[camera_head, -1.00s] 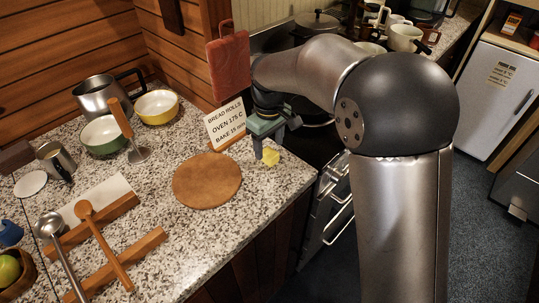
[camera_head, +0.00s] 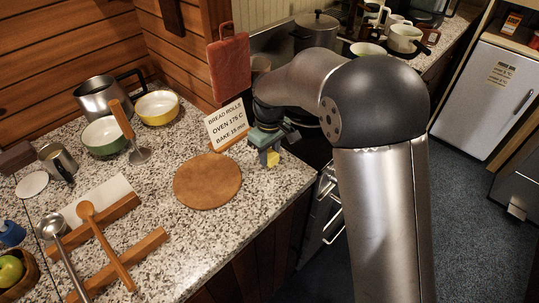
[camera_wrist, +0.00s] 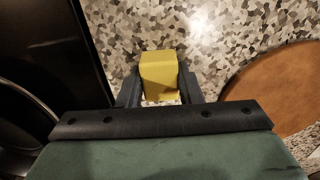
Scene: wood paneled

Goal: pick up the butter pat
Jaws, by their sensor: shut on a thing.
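The butter pat (camera_head: 272,159) is a small yellow block at the right edge of the speckled counter, near the front of the recipe card. In the wrist view the butter pat (camera_wrist: 159,73) sits between the two dark fingers of my gripper (camera_wrist: 160,88), one finger on each side. My gripper (camera_head: 269,156) points down at the counter and is shut on the butter pat. Its fingers hide part of the block in the head view. I cannot tell whether the block still touches the counter.
A round wooden board (camera_head: 207,181) lies just left of my gripper. The recipe card (camera_head: 227,124) stands close behind it. The counter edge drops off to the right, beside the dark stove (camera_head: 312,150). Bowls, a metal pitcher (camera_head: 104,93) and wooden utensils occupy the counter's left.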

